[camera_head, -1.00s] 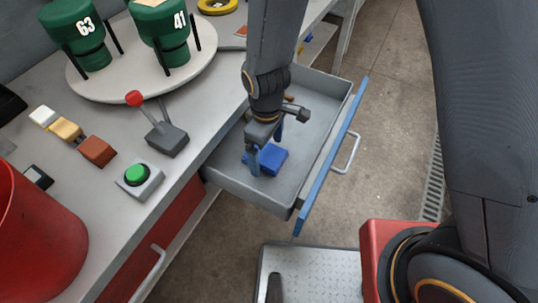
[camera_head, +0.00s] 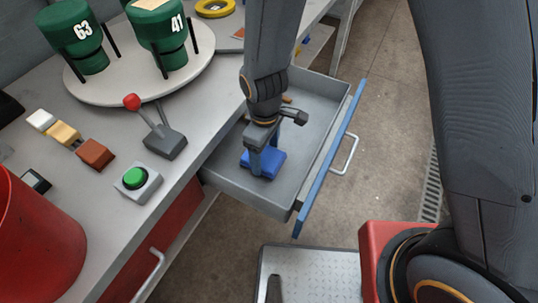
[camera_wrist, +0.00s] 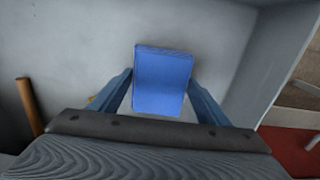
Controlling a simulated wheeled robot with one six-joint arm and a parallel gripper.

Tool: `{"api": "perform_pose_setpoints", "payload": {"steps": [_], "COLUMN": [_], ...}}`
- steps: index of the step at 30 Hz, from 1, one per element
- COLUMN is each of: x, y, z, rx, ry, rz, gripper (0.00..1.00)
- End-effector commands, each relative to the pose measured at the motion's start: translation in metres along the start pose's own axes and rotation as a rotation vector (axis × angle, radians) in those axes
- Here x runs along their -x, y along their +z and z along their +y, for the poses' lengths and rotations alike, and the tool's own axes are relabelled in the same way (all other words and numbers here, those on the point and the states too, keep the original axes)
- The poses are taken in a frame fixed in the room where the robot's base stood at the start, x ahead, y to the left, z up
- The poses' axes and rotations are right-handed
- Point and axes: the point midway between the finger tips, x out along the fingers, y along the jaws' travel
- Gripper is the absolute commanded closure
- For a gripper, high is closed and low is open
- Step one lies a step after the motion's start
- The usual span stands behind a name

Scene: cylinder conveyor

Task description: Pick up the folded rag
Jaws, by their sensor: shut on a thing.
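The folded rag (camera_head: 275,166) is a small blue block-like bundle in the open grey drawer (camera_head: 231,182), close to the drawer's near end. In the wrist view the rag (camera_wrist: 163,80) sits between my two blue fingers. My gripper (camera_head: 264,163) points down into the drawer with a finger on either side of the rag, and it is shut on it. In the wrist view my gripper (camera_wrist: 160,78) has its fingertips at the rag's left and right sides. The rag looks to be at or near the drawer floor; I cannot tell whether it touches.
The drawer's blue front (camera_head: 328,160) and side walls stand around my gripper. A wooden handle (camera_wrist: 28,105) lies in the drawer. On the bench are a red-knobbed lever (camera_head: 158,135), a green button (camera_head: 135,178) and a turntable (camera_head: 140,75) with green canisters.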

Motion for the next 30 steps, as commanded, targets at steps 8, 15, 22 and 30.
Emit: {"api": "perform_pose_setpoints", "payload": {"steps": [8,15,22,30], "x": [0.031,0.071,0.093,0.097], "y": [-0.001,-0.001,-0.001,0.0], "z": [0.001,0.001,0.0,0.0], "rx": [0.0,0.0,0.0,0.0], "ry": [0.002,0.003,0.001,0.0], "rz": [0.004,0.004,0.002,0.0], "gripper": [0.52,0.52,0.52,0.52]}}
